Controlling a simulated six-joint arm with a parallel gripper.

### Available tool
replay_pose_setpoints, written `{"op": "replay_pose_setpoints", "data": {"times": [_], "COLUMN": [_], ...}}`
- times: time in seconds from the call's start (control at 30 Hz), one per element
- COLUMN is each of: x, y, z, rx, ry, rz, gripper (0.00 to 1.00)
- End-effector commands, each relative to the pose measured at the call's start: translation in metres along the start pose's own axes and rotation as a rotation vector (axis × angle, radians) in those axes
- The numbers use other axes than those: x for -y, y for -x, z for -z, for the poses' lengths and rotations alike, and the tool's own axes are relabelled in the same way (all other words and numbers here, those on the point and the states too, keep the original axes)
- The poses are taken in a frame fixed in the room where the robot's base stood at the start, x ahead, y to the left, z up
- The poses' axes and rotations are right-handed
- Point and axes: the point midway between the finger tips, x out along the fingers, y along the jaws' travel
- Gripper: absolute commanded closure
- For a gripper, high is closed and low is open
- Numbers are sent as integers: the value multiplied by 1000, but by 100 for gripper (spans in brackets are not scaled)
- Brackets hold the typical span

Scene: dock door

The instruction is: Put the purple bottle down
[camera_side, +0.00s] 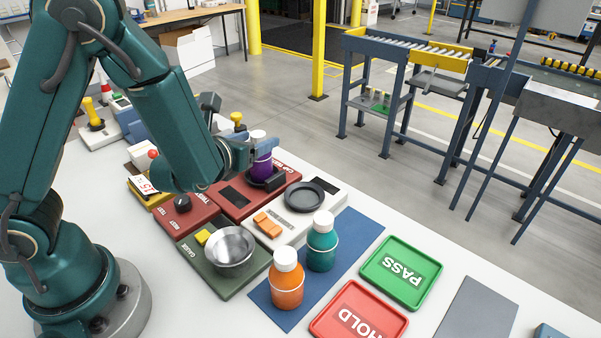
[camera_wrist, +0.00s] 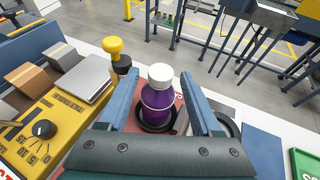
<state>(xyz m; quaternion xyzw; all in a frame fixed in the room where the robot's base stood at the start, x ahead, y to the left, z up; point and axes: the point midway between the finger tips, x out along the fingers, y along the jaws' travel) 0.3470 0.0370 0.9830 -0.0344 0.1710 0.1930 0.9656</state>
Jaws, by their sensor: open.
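The purple bottle (camera_side: 262,166) has a white cap and stands upright on a dark round pad on the red device (camera_side: 232,198) in the side view. It also shows in the wrist view (camera_wrist: 157,100), standing on the dark round pad (camera_wrist: 172,122). My gripper (camera_wrist: 160,95) is open, with one blue finger on each side of the bottle. In the wrist view a gap shows between the bottle and each finger. In the side view my gripper (camera_side: 255,150) partly hides the bottle.
An orange bottle (camera_side: 287,284) and a teal bottle (camera_side: 321,246) stand on the blue mat to the right. A metal bowl (camera_side: 232,247) sits on a green device. A green PASS tray (camera_side: 401,273) and a red HOLD tray (camera_side: 345,325) lie nearby. A yellow-knobbed stamp (camera_wrist: 113,50) stands behind.

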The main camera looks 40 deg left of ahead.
Motion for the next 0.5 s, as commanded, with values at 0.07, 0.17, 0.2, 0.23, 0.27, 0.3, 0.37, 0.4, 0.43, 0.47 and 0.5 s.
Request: {"op": "replay_pose_setpoints", "data": {"times": [0.07, 0.17, 0.2, 0.23, 0.27, 0.3, 0.37, 0.4, 0.43, 0.47, 0.5], "x": [2, 2, 1, 1, 1, 0, 0, 0, 0, 0, 0], "y": [12, 22, 25, 26, 28, 29, 30, 30, 30, 30, 30], "z": [-1, -1, 0, 0, 0, 0, 0, 0, 0, 0, 0], "rx": [2, 2, 1, 1, 1, 1, 1, 1, 1, 1, 1], "ry": [-1, -1, -1, -1, -1, -1, 0, 0, 0, -1, -1], "rz": [6, 5, 3, 4, 4, 3, 1, 1, 1, 1, 1], "gripper": [34, 34, 26, 15, 6, 6, 6, 6, 6, 6, 6]}}
